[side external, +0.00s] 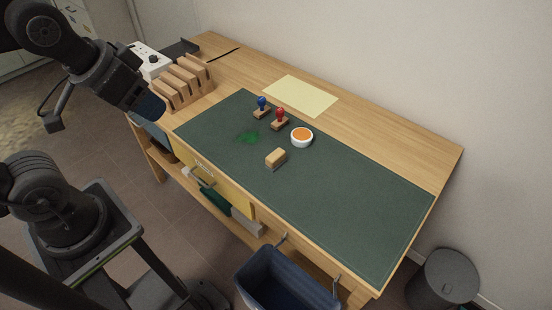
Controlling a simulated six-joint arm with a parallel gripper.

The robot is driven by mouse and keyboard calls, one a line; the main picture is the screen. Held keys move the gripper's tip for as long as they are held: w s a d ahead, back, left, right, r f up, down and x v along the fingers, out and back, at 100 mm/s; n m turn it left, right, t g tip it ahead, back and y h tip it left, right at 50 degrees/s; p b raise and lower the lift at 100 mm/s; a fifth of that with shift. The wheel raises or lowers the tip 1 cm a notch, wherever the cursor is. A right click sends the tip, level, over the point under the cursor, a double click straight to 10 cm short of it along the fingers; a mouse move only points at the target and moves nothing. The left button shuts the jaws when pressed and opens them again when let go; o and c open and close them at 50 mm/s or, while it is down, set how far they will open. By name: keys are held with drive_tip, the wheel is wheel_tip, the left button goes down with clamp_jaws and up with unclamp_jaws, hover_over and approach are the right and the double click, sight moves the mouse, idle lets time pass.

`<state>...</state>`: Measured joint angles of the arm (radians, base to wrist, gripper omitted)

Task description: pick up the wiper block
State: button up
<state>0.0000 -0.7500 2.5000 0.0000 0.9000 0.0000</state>
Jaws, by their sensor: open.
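The wiper block (276,158), a small tan block with a paler top, lies on the dark green desk mat (340,205), near the mat's middle. A bright green smear (248,138) marks the mat to its left. My gripper (150,106) is at the end of the dark arm at the upper left, by the desk's left end and well apart from the block. It is open, and I see nothing held in it. Its fingertips are hard to make out against the dark arm.
A white bowl with orange contents (302,136) stands close behind the block. A red-handled stamp (280,118) and blue-handled stamp (262,106) stand behind the smear. A wooden rack (184,82) stands at the desk's left. The mat's right side is clear.

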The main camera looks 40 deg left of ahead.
drive_tip(key=o, duration=0.7)
drive_tip(key=shift+c, duration=0.2)
drive_tip(key=m+g, duration=0.6)
drive_tip(key=m, duration=1.2)
hover_over(274, 153)
wheel_tip(274, 153, down, 20)
drive_tip(key=f, duration=0.8)
drive_tip(key=shift+w+f, duration=0.2)
drive_tip(key=shift+f, duration=0.2)
drive_tip(key=shift+s+d+f, duration=0.1)
drive_tip(key=shift+s+f, duration=0.05)
drive_tip(key=shift+f, duration=1.3)
drive_tip(key=shift+s+f, duration=0.1)
drive_tip(key=shift+f, duration=1.3)
